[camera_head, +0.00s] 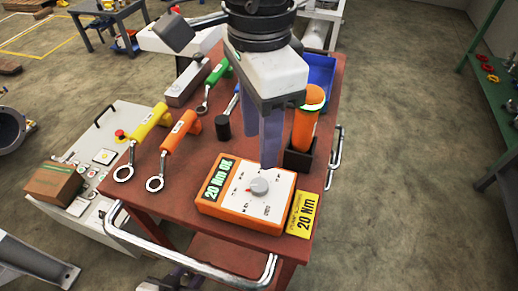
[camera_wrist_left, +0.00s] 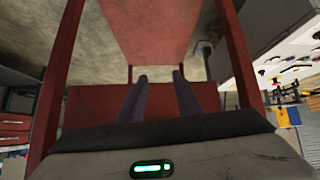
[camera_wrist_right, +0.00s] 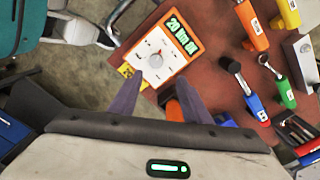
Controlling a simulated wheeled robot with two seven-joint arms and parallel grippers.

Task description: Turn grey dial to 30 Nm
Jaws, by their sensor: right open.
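The grey dial (camera_head: 259,186) is a round knob on the white face of an orange box (camera_head: 240,222) near the table's front edge. It also shows in the right wrist view (camera_wrist_right: 156,58). The box display (camera_head: 217,178) reads "20 Nm OK". My right gripper (camera_head: 262,150) is open and empty, fingers pointing down, above and behind the dial and apart from it. It also shows in the right wrist view (camera_wrist_right: 158,80). My left gripper (camera_wrist_left: 160,77) is open and empty in the left wrist view, facing red table parts.
A yellow "20 Nm" label (camera_head: 302,214) lies right of the box. An orange tool (camera_head: 304,125) stands upright in a black holder (camera_head: 299,158) behind it. Orange (camera_head: 180,133), yellow (camera_head: 151,124) and green (camera_head: 217,73) wrenches lie left. A metal rail (camera_head: 190,265) edges the table.

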